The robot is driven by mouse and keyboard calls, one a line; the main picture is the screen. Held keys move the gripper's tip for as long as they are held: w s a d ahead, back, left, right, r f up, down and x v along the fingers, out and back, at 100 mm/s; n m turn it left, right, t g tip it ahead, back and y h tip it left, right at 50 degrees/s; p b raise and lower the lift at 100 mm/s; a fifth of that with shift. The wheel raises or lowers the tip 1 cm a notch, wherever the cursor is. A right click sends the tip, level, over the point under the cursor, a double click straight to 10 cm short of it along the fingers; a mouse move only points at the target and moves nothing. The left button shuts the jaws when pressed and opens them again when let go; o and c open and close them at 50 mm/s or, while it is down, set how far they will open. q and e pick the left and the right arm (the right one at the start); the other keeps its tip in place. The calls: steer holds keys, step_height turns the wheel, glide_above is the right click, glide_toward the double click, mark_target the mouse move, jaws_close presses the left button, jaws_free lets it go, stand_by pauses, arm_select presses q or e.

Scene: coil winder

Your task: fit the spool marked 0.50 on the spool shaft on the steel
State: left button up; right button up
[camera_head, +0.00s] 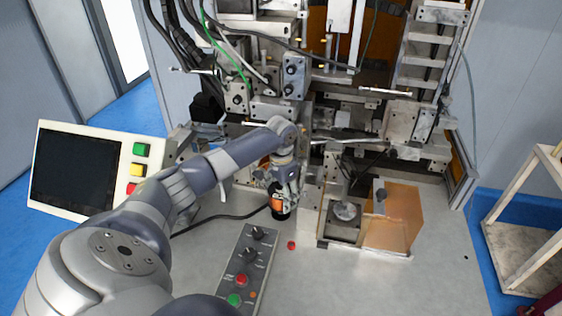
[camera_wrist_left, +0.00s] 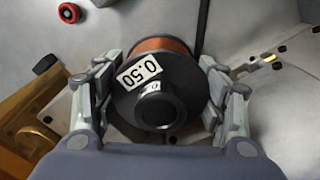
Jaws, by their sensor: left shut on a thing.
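The spool marked 0.50 (camera_wrist_left: 162,90) is black with copper wire and a white label. It sits between the two fingers of my left gripper (camera_wrist_left: 160,105), which is shut on it. In the head view the spool (camera_head: 279,203) shows as a dark and orange shape under the left gripper (camera_head: 285,185), low over or on the grey table beside the machine's base. I cannot tell whether it touches the table. I cannot make out the spool shaft for certain. My right gripper is not in view.
A control box (camera_head: 247,268) with knobs and buttons lies on the table in front. A small red button-like part (camera_head: 291,245) is near it. An orange translucent block (camera_head: 398,218) stands to the right. A screen panel (camera_head: 80,172) is at the left. The front right table is clear.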

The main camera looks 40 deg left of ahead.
arm_select(q)
steer(key=shift+w+f, duration=0.1)
steer(key=shift+f, duration=0.5)
steer(key=shift+f+b, duration=0.25)
steer(key=shift+b, duration=0.05)
steer(key=shift+f, duration=0.1)
steer(key=shift+f, duration=0.4)
steer(key=shift+f+b, duration=0.55)
steer(key=shift+f, duration=0.3)
steer(key=o, duration=1.7)
steer(key=shift+c, duration=0.2)
steer(key=shift+f, duration=0.1)
